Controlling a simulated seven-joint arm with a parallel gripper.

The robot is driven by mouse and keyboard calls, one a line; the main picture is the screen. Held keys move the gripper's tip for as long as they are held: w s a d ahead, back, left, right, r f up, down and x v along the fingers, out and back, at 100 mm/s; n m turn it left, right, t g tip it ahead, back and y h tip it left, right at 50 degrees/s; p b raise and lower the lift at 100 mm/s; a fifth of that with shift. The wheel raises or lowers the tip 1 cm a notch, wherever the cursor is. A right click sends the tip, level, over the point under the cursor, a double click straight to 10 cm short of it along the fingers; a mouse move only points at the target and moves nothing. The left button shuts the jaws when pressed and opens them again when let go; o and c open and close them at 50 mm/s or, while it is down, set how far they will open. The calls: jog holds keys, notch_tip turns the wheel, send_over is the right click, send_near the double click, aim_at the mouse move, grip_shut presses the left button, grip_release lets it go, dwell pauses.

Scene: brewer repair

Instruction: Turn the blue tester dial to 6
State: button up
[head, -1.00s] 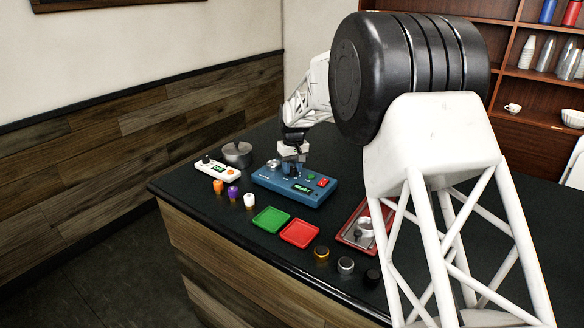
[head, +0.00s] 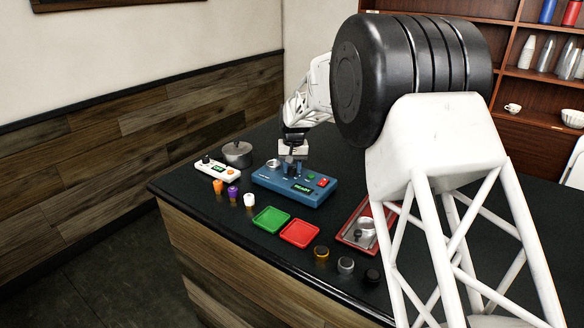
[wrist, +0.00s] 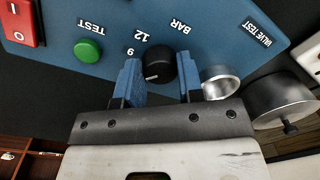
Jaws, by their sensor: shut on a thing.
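The blue tester (head: 322,190) lies on the dark counter with a lit display, a green button and a red switch. Its black dial (wrist: 160,64) sits between the blue fingertips of my gripper (wrist: 160,80) in the wrist view. The gripper is shut on the dial from both sides. A white mark on the dial points to the lower left in that view. An upside-down 12 and a single digit, 6 or 9, show beside the dial; my fingers hide part of the scale. In the head view my gripper (head: 291,167) is over the tester and hides most of the dial.
A metal cup (wrist: 221,82) on the tester stands close beside one finger. A lidded metal pot (head: 237,154) and a white device (head: 218,168) are to the left. Green (head: 271,219) and red (head: 300,233) trays lie in front.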

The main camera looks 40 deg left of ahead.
aim_at(293, 168)
jog(key=o, duration=0.9)
jog(key=shift+r, duration=0.1)
jog(key=shift+w+d+r, duration=0.1)
jog(key=shift+d+r, duration=0.05)
jog(key=shift+r, duration=3.65)
